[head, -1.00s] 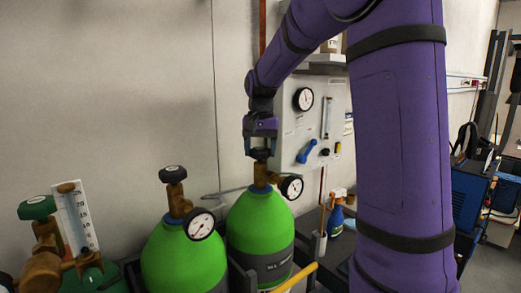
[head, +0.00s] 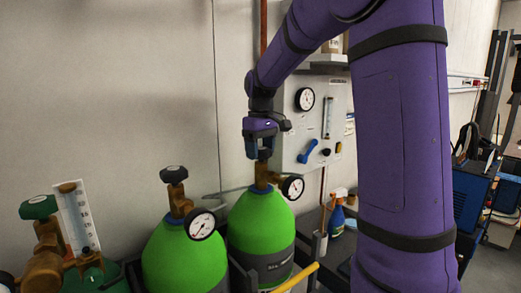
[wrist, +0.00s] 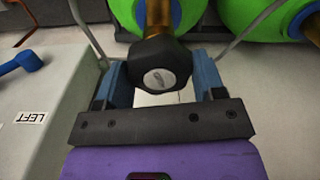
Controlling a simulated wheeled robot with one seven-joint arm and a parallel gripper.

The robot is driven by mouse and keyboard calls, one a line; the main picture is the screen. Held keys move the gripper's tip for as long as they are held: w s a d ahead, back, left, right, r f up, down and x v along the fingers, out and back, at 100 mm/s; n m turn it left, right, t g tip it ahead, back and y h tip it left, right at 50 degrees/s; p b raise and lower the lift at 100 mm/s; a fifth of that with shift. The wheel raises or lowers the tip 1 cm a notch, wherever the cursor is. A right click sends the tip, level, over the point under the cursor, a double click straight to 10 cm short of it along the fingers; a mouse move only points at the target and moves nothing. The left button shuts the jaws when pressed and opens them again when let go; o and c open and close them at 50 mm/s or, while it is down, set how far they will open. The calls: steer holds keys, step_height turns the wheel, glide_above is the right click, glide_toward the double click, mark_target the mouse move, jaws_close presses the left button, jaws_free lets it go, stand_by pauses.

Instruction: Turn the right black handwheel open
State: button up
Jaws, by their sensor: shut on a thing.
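The right black handwheel (wrist: 158,62) sits on the brass valve of the right green cylinder (head: 262,222). My gripper (head: 264,151) points down over this valve and is shut on the handwheel. In the wrist view, its two blue fingers lie on either side of the black wheel, with the wheel's pale round centre facing the camera. In the head view the fingers hide most of the wheel. The left black handwheel (head: 174,174) tops the left green cylinder (head: 184,262) and is free.
Pressure gauges (head: 201,224) hang beside both valves. A panel (head: 317,122) with a gauge and blue lever is on the wall behind. A yellow bar (head: 296,277) crosses in front of the right cylinder. A dark green handwheel (head: 37,207) stands at far left, and a spray bottle (head: 336,219) at right.

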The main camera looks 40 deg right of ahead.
mark_target(260, 148)
steer(key=shift+n, duration=1)
steer(key=o, duration=0.9)
steer(key=shift+o, duration=0.2)
steer(key=shift+r, duration=0.1)
step_height(260, 148, up, 11)
